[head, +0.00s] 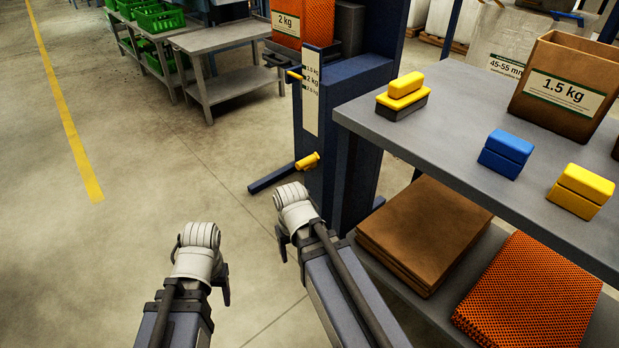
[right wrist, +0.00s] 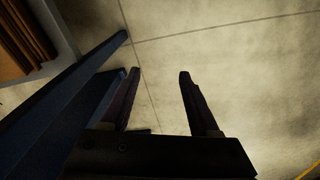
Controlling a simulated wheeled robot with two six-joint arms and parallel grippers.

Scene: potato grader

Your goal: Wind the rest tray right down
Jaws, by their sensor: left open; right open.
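A blue stand (head: 345,110) in the head view carries a white scale plate (head: 311,98) with kg marks. A yellow pointer (head: 294,75) sits at the plate's upper left edge, near the 1.0 and 2 kg marks. A yellow crank handle (head: 308,161) sticks out low on the stand's front. My left gripper (head: 226,284) is further left, over the floor.
A grey bench (head: 445,95) on the right holds yellow and blue blocks and a 1.5 kg paper bag (head: 566,85). Its lower shelf holds brown sacks (head: 422,230) and orange netting (head: 530,300). The stand's foot (head: 270,178) juts left. Floor to the left is clear.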

